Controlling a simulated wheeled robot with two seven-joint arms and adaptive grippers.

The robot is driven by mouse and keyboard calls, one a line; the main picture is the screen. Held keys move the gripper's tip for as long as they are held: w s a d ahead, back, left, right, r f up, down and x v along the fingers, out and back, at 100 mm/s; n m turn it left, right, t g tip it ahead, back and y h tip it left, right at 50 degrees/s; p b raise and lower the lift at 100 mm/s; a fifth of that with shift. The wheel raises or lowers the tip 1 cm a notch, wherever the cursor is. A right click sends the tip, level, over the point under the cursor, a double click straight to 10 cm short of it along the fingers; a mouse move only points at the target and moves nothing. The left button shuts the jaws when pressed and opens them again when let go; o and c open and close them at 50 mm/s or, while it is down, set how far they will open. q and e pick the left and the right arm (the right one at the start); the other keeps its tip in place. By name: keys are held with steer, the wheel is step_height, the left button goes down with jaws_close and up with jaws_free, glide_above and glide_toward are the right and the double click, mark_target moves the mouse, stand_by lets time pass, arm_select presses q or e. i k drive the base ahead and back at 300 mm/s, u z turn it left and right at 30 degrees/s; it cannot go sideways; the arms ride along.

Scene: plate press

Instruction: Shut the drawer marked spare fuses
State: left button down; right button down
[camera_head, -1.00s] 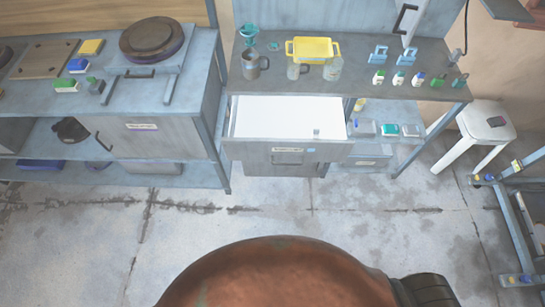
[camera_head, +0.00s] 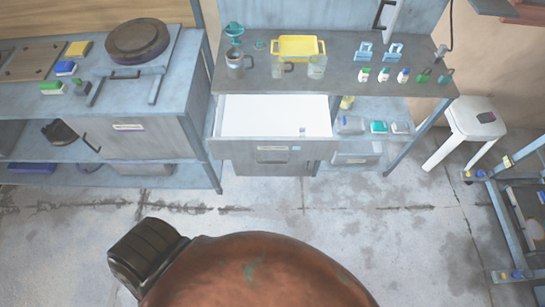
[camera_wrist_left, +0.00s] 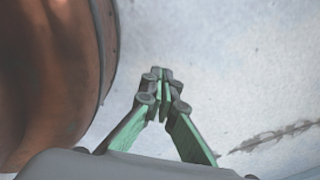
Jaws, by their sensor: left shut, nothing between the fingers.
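An open drawer (camera_head: 232,151) juts out from under the tabletop of the right-hand bench in the head view. Its white inside shows, with one small grey item (camera_head: 302,132) near its front right. In the head view neither gripper shows.
The bench top (camera_head: 345,90) holds a yellow tray (camera_head: 298,47), a mug (camera_head: 238,65) and several small bottles. A left bench (camera_head: 180,90) carries a round plate (camera_head: 138,40). A white stool (camera_head: 475,120) stands right, beside a metal frame (camera_head: 500,210). Floor before the drawer is clear.

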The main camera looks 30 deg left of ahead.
mark_target(258, 127)
steer(key=z, duration=0.05)
steer(key=k, duration=0.65)
steer(key=u, duration=1.15)
steer(key=i, duration=0.5)
